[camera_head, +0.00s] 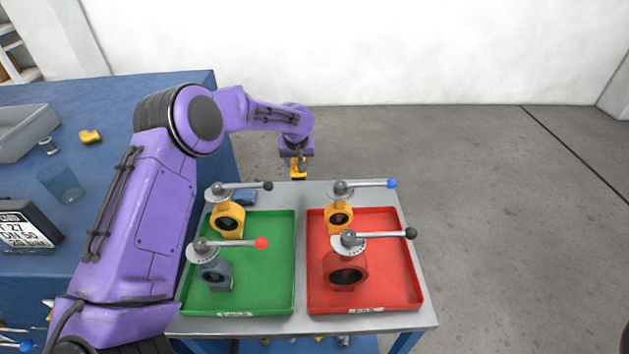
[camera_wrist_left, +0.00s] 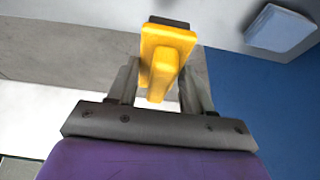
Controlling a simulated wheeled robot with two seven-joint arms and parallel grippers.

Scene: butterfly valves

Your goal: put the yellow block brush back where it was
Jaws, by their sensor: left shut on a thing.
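My left gripper (camera_head: 298,166) is shut on the yellow block brush (camera_head: 298,174) and holds it by the far edge of the grey table (camera_head: 300,333). In the left wrist view the yellow brush (camera_wrist_left: 168,45) stands between the two fingers of the gripper (camera_wrist_left: 160,85), with a dark strip at its far end. The head view does not clearly show whether the brush touches the table. My right gripper is in neither view.
A green tray (camera_head: 262,270) and a red tray (camera_head: 388,270) hold several lever valves. A blue item (camera_head: 240,197) lies behind the green tray. The blue bench (camera_head: 110,95) at left carries a glass (camera_head: 61,184), a small yellow piece (camera_head: 90,136) and a grey bin (camera_head: 28,135).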

